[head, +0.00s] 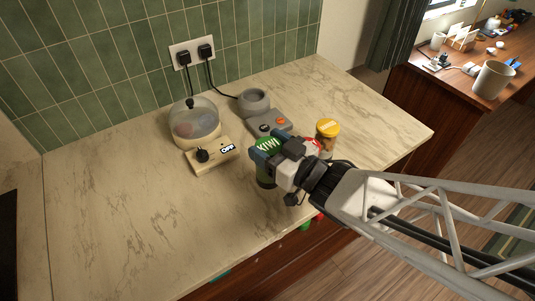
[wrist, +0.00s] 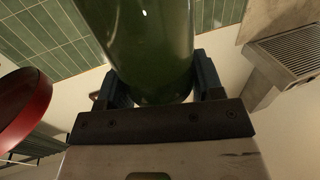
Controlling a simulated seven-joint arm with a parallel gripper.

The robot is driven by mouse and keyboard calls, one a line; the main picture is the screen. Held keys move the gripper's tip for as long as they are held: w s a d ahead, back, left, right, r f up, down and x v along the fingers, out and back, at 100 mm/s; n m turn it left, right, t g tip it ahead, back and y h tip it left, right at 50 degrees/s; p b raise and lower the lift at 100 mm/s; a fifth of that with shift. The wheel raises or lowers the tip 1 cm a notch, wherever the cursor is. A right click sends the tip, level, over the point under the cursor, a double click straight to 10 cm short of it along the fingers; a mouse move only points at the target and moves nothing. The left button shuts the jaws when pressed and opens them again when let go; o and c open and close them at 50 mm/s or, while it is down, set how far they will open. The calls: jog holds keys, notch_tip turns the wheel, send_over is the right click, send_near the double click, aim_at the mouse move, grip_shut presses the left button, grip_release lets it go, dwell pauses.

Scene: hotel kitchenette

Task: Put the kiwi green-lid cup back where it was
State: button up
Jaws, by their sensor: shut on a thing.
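The kiwi cup, with its green lid marked KIWI (head: 267,144), is at the middle of the counter in the head view, in front of the appliances. Its dark green body (head: 265,179) shows below my gripper. My gripper (head: 267,161) is shut on the cup, reaching in from the right. In the wrist view the green cup (wrist: 155,45) fills the space between the two fingers (wrist: 160,95). The cup looks roughly upright. I cannot tell whether its base touches the counter.
A cream appliance with a clear dome (head: 194,117) and a grey appliance with a round ring (head: 256,100) stand behind the cup. A yellow-lidded jar (head: 327,128) is to the right, with a red-lidded thing (head: 312,142) partly hidden beside my gripper. The counter's left (head: 110,210) is clear.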

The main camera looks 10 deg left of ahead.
jog(key=shift+w+a, duration=0.25)
jog(key=shift+w, duration=0.1)
jog(key=shift+s+d+f, duration=0.1)
jog(key=shift+f, duration=1.85)
jog(key=o, duration=1.6)
jog(key=shift+c, duration=0.2)
jog(key=shift+s+d+r, duration=0.2)
jog(key=shift+d, duration=0.25)
jog(key=v, duration=1.1)
